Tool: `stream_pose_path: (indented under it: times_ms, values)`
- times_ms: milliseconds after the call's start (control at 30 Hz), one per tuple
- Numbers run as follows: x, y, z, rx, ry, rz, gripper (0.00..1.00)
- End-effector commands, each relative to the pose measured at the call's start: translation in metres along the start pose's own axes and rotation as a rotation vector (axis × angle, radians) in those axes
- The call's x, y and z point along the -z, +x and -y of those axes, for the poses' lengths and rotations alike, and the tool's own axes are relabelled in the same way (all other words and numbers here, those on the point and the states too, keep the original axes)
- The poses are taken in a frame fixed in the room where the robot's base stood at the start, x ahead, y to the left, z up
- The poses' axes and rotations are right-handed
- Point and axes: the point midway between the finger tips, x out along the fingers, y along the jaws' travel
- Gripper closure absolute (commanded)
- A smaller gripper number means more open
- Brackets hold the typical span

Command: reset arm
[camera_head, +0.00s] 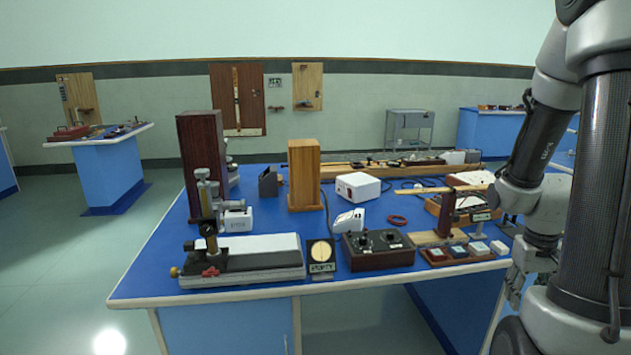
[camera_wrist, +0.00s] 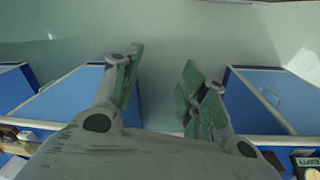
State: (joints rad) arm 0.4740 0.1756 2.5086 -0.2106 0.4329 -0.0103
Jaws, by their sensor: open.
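My gripper (camera_wrist: 158,92) is open and empty in the wrist view, with its two green-padded fingers apart and only pale floor between them. In the head view my gripper (camera_head: 517,286) hangs at the right, beside the front right edge of the blue-topped bench (camera_head: 150,283). My arm is folded at the right side of the picture and partly hides that corner. Nothing touches the fingers.
The bench holds a microscope-like stand (camera_head: 208,225), a wooden block (camera_head: 304,175), a dark control box (camera_head: 378,250), a white box (camera_head: 358,187) and a small tray of blocks (camera_head: 458,253). Open floor (camera_head: 60,290) lies to the left. Another bench (camera_head: 107,172) stands further back.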

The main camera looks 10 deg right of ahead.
Motion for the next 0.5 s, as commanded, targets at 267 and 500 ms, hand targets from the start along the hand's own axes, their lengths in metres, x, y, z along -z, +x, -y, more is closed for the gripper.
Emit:
stream_pose_path:
  times_ms: [267,500]
  values:
    - [-0.073,-0.123,0.063,0.052,-0.030,0.026,0.57]
    - [-0.094,-0.192,0.103,0.116,-0.147,-0.220,0.57]
